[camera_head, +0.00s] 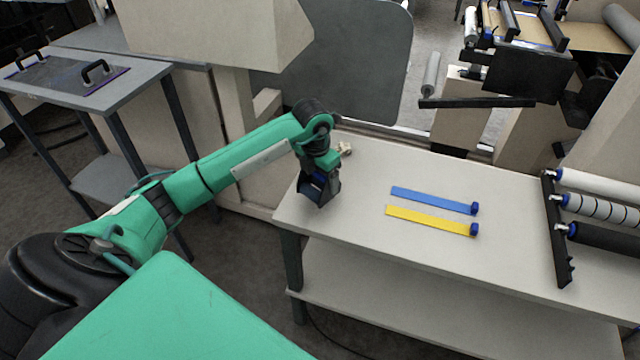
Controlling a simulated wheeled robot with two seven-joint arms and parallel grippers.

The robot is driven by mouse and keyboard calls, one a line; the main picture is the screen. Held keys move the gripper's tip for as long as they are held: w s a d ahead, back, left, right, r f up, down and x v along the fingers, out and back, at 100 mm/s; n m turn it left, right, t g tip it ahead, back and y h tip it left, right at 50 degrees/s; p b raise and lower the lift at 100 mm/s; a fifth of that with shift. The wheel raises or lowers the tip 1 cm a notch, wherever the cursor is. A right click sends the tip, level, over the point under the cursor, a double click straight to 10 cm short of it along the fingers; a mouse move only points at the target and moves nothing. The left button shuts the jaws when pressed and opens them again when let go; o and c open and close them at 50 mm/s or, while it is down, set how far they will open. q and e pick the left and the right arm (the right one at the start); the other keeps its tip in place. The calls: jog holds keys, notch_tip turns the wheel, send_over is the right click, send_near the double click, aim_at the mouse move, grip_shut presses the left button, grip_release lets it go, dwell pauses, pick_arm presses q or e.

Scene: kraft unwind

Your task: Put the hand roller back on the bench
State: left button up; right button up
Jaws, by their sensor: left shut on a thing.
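The bench (360,225) is a pale table with a lower shelf, reaching from the middle of the view to the right edge. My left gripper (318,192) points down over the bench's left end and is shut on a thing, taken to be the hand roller. The gripper's dark body hides nearly all of the held thing, so its shape and whether it touches the bench cannot be told. My right gripper is not in view.
A blue strip (430,199) and a yellow strip (428,219) lie mid-bench. A small cream object (345,149) lies behind my gripper. A black rack (556,230) with several rollers stands at the right. A grey side table (120,85) stands left. The bench's front left is clear.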

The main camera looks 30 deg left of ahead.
aim_at(320, 187)
pick_arm(q)
notch_tip(320, 187, down, 3)
jog(key=shift+r, duration=0.15)
jog(key=shift+f, duration=0.3)
jog(key=shift+s+f+b, duration=0.1)
jog(key=shift+f+b, duration=0.2)
jog(key=shift+f, duration=0.3)
jog(key=shift+c, duration=0.4)
jog(key=shift+s, duration=0.1)
jog(key=shift+c, duration=0.6)
jog(key=o, duration=1.1)
jog(key=shift+f, duration=0.15)
jog(key=shift+c, duration=0.2)
jog(key=shift+o, duration=1.1)
jog(key=shift+w, duration=0.2)
jog(key=shift+r+p, duration=0.45)
jog(key=shift+r, duration=0.65)
jog(key=r, duration=0.3)
jog(key=r+b, duration=0.1)
jog(key=r, duration=0.2)
jog(key=s+r+b, duration=0.1)
jog(key=r, duration=0.3)
jog(key=shift+s+a, duration=0.1)
jog(key=shift+s+r, duration=0.1)
jog(key=shift+r, duration=0.5)
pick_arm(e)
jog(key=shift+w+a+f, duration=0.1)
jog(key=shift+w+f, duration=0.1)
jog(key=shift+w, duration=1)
